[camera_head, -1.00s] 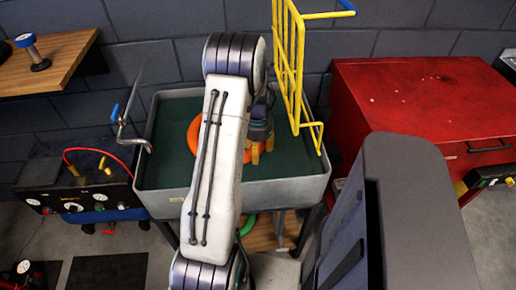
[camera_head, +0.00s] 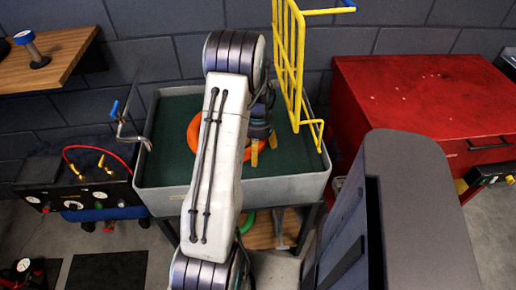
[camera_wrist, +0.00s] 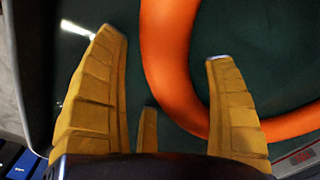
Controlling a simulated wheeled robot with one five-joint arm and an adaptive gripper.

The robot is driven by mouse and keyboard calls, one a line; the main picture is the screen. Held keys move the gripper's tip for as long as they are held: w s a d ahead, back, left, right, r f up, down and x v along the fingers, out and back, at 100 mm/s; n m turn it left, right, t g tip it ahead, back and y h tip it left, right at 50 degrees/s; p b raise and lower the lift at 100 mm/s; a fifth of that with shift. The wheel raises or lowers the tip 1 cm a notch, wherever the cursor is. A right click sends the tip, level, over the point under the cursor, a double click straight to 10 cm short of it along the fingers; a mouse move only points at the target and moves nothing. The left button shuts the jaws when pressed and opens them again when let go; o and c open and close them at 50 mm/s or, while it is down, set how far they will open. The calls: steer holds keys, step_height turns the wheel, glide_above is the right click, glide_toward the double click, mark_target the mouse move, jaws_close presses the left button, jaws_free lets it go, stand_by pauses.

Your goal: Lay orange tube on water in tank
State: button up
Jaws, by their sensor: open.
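The orange tube (camera_head: 193,134) is a ring lying in the grey tank (camera_head: 270,190), on its dark green water surface (camera_head: 295,155). My arm hides part of the ring in the head view. My gripper (camera_head: 263,151) is over the tank at the ring's near right side. In the wrist view the tube (camera_wrist: 172,70) curves between my gripper's (camera_wrist: 163,45) yellow fingers and passes behind the right one. The fingers are spread apart and do not visibly pinch the tube. Whether a finger touches it I cannot tell.
A yellow wire rack (camera_head: 290,65) stands at the tank's back right. A metal tap-like fitting (camera_head: 128,130) is at the left rim. A red cabinet (camera_head: 425,100) stands right, a gauge box (camera_head: 75,190) left. Open water lies right of my gripper.

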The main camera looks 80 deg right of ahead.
step_height(320, 180, up, 12)
stand_by(0.7)
